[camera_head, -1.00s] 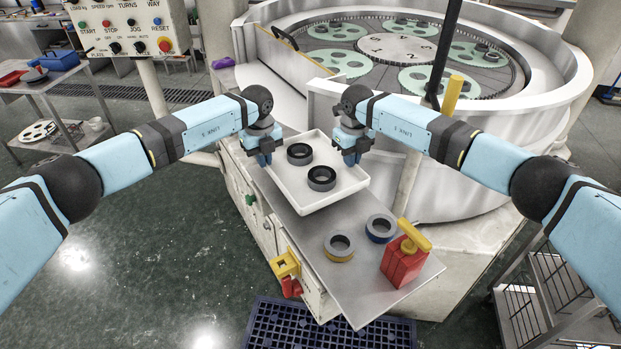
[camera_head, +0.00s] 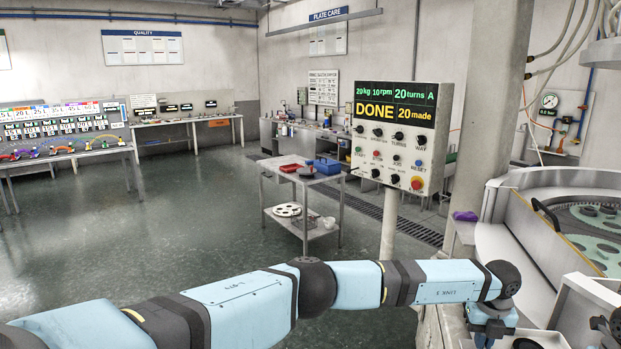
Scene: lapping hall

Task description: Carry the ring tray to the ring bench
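The white ring tray (camera_head: 552,338) is cut off by the bottom edge at the lower right; part of a dark ring (camera_head: 527,344) shows in it. My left arm reaches across the bottom, and my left gripper (camera_head: 486,338) is at the tray's left side. Its fingertips are too hidden to tell whether they grip the rim. My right gripper (camera_head: 613,328) shows only in part at the right edge, beyond the tray. Several benches are in view, but no label I can read marks one as the ring bench.
A control panel (camera_head: 396,140) reading DONE stands on a post. A steel trolley (camera_head: 268,192) holds red and blue trays. A bench with coloured gauges (camera_head: 70,155) is at left, another bench (camera_head: 185,121) at the back. The lapping machine (camera_head: 540,228) is at right. Open green floor lies at left.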

